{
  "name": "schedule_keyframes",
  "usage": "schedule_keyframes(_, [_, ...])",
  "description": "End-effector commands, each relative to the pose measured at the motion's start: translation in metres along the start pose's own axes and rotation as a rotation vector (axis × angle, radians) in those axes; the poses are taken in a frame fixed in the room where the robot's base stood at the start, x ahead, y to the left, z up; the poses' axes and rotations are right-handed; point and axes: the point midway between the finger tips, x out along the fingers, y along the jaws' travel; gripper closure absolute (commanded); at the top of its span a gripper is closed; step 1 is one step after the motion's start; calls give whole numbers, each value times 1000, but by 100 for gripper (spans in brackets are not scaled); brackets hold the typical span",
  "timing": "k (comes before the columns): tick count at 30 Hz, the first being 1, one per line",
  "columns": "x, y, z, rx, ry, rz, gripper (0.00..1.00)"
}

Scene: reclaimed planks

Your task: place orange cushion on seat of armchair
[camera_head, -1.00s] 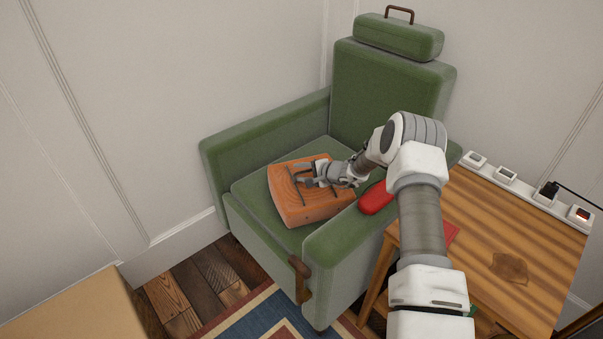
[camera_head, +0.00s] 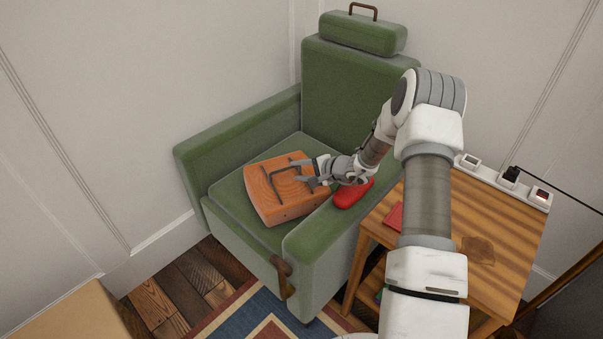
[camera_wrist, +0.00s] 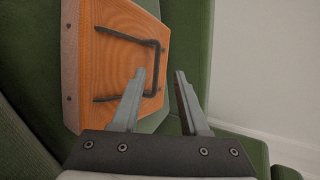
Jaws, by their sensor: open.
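The orange cushion (camera_head: 285,203) looks like a flat, wood-grained block with a dark bar handle on its upper face. It rests on the seat (camera_head: 230,197) of the green armchair (camera_head: 340,85), near the front and beside the right armrest. My gripper (camera_head: 296,174) is open over the cushion's right part, close to the handle. In the wrist view, the cushion (camera_wrist: 95,75) lies to the left. My gripper (camera_wrist: 160,72) there has its left finger overlapping the handle's end and its right finger clear of it. Nothing is held between the fingers. I cannot tell whether a finger touches the handle.
A red rounded object (camera_head: 353,192) lies on the right armrest, under my wrist. A wooden side table (camera_head: 492,220) with sockets along its back edge stands to the right. A cardboard-coloured box (camera_head: 75,318) is at the lower left. Walls stand close behind the armchair.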

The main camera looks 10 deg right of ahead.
Motion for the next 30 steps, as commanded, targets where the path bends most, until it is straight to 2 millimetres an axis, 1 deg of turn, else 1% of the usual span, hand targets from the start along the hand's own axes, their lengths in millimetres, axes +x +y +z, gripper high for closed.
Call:
schedule_keyframes(2, [-7,-13,9,-32,-16,3,56])
schedule_keyframes(5, [-21,-38,31,-107,-56,21,56])
schedule_keyframes(6, [-28,-49,44,-146,-77,33,56])
schedule_keyframes(8, [-42,-65,64,-207,-109,53,56])
schedule_keyframes(9, [-51,-75,78,-249,-130,69,56])
schedule_keyframes(11, [-66,-87,98,-310,-157,95,56])
schedule_keyframes(12, [-76,-94,111,-349,-174,112,56])
schedule_keyframes(14, [-92,-103,130,-408,-196,141,56])
schedule_keyframes(15, [-102,-107,143,-445,-210,160,56])
schedule_keyframes(19, [-140,-118,181,-567,-242,228,56])
schedule_keyframes(22, [-169,-120,207,-658,-256,285,56])
schedule_keyframes(27, [-221,-116,244,-802,-254,384,56])
schedule_keyframes(29, [-240,-113,254,-851,-246,420,56])
schedule_keyframes(30, [-252,-110,261,-883,-239,442,56])
